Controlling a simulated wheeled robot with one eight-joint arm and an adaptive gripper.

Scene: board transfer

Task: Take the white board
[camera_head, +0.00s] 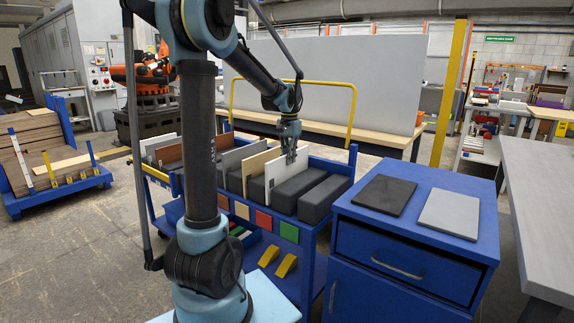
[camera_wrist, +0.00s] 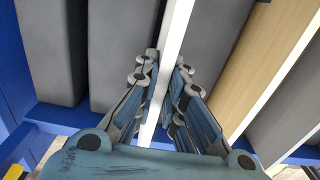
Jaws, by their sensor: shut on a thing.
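The white board (camera_head: 279,171) stands on edge in the blue cart (camera_head: 312,232), between a tan board (camera_head: 251,162) and a dark grey block (camera_head: 298,186). My gripper (camera_head: 291,156) comes down from above at its top edge. In the wrist view the white board (camera_wrist: 178,30) runs as a narrow pale strip between my gripper's (camera_wrist: 165,62) two fingers. The fingers are shut on it, one on each side. The board's lower part is hidden in the cart.
More boards and dark blocks (camera_head: 326,198) stand close on both sides of the white board. A blue cabinet (camera_head: 400,235) to the right carries a black panel (camera_head: 385,194) and a light grey panel (camera_head: 450,212). A grey table (camera_head: 545,200) stands at the far right.

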